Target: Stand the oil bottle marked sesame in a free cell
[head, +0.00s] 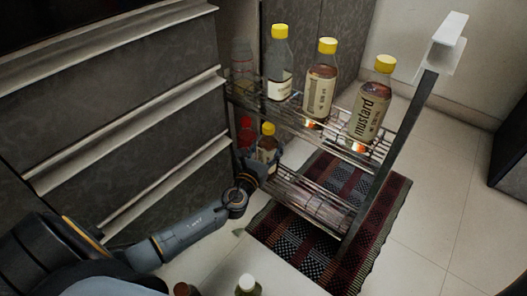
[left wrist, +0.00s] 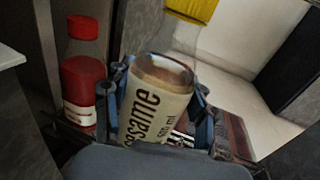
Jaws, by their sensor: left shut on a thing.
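The sesame oil bottle (left wrist: 150,108) has a cream label reading "sesame" and a yellow cap. In the left wrist view it leans slightly. My left gripper (left wrist: 158,98) is shut around its body. In the head view the same bottle (head: 267,143) is at the back of the lower wire shelf (head: 318,204) of the pull-out rack, with my left gripper (head: 266,163) around it. I cannot tell whether its base touches the shelf. My right gripper is not in view.
A red bottle (left wrist: 82,75) stands just left of the sesame bottle. The upper shelf (head: 312,128) holds several bottles, including mustard (head: 369,115) at the front. The lower shelf's front part looks empty. Drawer handles (head: 130,190) jut out at left. A striped mat (head: 385,205) lies below.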

